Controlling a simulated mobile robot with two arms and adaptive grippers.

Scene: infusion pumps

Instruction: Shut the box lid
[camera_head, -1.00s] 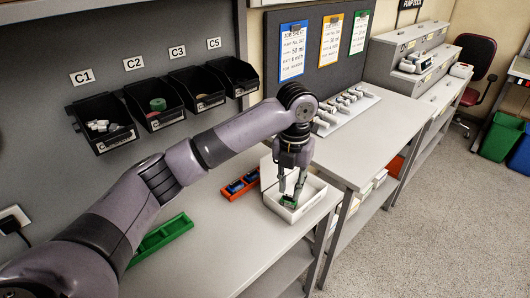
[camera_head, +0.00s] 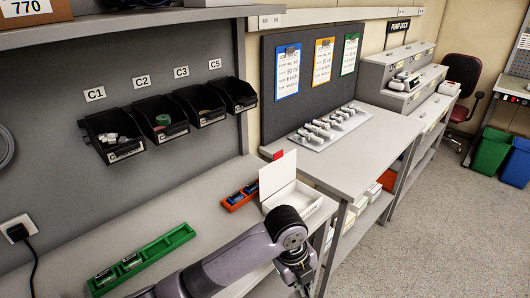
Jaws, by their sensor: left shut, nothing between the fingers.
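The white box (camera_head: 312,207) stands on the bench near its right end. Its white lid (camera_head: 277,175) is open and stands up, slightly tilted, at the box's left-rear side. The front left part of the box is hidden behind my left arm's wrist, and I cannot make out the contents. My left gripper (camera_head: 303,288) is shut and empty, pointing down at the bottom edge of the view, in front of the box and apart from the lid. Its fingertips are barely visible. My right gripper is not in view.
A red tray (camera_head: 236,201) with blue items sits left of the box. A green tray (camera_head: 153,258) lies further left on the bench. Black bins (camera_head: 113,136) hang on the wall. A second table (camera_head: 350,165) with a rack of white items stands to the right.

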